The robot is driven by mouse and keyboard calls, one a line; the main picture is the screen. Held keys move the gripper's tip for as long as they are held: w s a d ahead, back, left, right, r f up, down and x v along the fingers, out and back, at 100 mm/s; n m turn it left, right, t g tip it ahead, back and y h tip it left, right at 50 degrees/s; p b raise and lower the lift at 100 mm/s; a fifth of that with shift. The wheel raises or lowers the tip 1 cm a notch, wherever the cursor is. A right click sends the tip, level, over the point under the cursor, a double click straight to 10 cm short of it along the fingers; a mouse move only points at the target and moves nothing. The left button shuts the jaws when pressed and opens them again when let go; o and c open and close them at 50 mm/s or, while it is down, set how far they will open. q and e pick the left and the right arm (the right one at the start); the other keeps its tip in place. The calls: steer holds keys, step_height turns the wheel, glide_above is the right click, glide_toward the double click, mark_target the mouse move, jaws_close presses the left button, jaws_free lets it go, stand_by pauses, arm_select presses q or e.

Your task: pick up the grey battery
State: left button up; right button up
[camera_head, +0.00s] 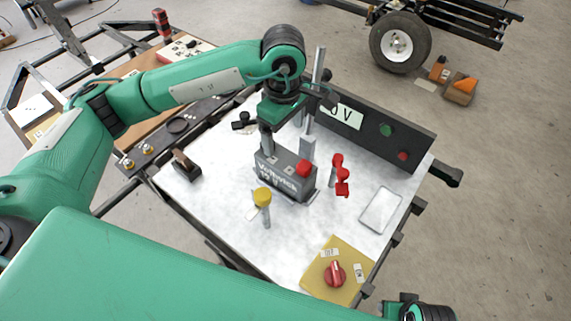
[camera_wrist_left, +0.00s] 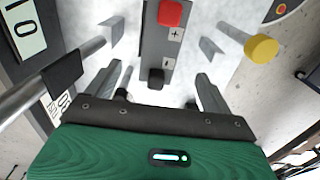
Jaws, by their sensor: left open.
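The grey battery (camera_head: 277,181) stands upright on the light bench top near its middle, with lettering on its side and a red terminal cap on top. My left gripper (camera_head: 285,138) comes down from above and hangs over the battery. In the left wrist view the battery (camera_wrist_left: 158,48) lies between the two spread fingers (camera_wrist_left: 160,80), with its red terminal at the top of the picture and its black terminal between the fingers. The gripper is open; whether a finger touches the battery cannot be told. My right gripper does not show.
A yellow-capped post (camera_head: 263,198) and a red clamp (camera_head: 340,175) stand close to the battery. Behind it is a dark panel (camera_head: 378,132) with a voltage display. A yellow plate (camera_head: 318,285) with a red knob lies at the front. A dark holder (camera_head: 187,170) is at left.

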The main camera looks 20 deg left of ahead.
mark_target(286, 159)
arm_select(q)
step_height(286, 159, down, 6)
steer(key=shift+w+r, duration=0.1)
steer(key=shift+r, duration=0.05)
steer(key=shift+s+d+f, duration=0.1)
steer(key=shift+s+f, duration=0.1)
steer(key=shift+f, duration=0.35)
step_height(286, 159, down, 4)
steer(key=shift+d+f, duration=0.1)
steer(key=shift+f, duration=0.1)
jaws_close()
steer(key=shift+w+r, duration=0.1)
steer(key=shift+r, duration=0.15)
